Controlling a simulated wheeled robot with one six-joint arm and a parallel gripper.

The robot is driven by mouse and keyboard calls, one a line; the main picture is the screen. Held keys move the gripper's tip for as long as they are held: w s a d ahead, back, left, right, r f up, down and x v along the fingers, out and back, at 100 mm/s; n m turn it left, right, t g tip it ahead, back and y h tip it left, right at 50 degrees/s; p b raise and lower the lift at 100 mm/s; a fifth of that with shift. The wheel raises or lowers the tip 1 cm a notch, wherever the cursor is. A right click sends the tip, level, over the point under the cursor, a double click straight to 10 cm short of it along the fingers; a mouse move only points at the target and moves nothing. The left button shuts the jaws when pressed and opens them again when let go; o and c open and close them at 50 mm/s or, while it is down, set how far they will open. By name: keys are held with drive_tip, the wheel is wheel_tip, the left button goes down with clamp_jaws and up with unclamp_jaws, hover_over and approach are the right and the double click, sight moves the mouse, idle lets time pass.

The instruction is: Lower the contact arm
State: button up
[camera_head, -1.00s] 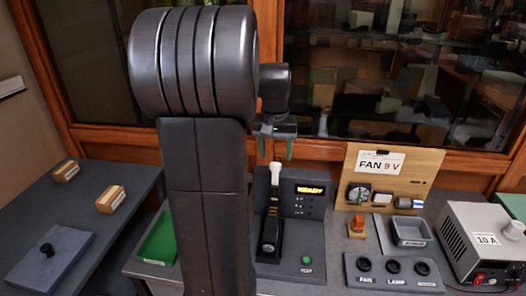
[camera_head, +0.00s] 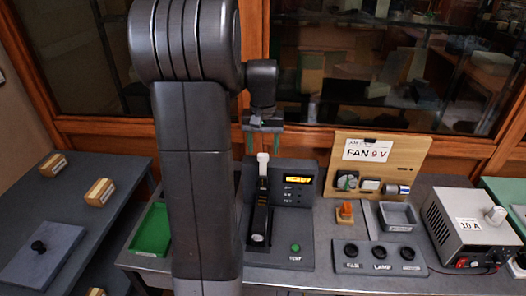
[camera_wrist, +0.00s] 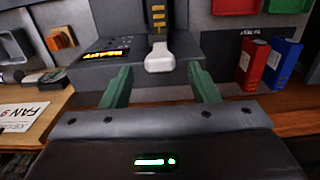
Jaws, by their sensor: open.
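The contact arm (camera_head: 259,205) is a dark lever with a white handle (camera_head: 263,158), standing raised on the grey tester (camera_head: 302,225) with a lit yellow display. My gripper (camera_head: 263,148) is open and empty, with its two green fingers pointing down at about the height of the handle's top. In the wrist view, the white handle (camera_wrist: 159,58) shows midway between the spread green fingers (camera_wrist: 160,72), with clear space on both sides. It is not gripped. I cannot tell the exact depth between the fingertips and the handle.
A fan board (camera_head: 375,165), an orange part (camera_head: 345,212), a grey tray (camera_head: 396,216) and a panel with FAN and LAMP labels (camera_head: 380,258) stand right of the tester. A power supply (camera_head: 468,228) is farther right. A green tray (camera_head: 151,229) lies left of my arm.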

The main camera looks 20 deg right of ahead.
sight(263, 173)
drive_tip(key=shift+f, duration=1.45)
drive_tip(key=shift+c, duration=0.4)
clamp_jaws()
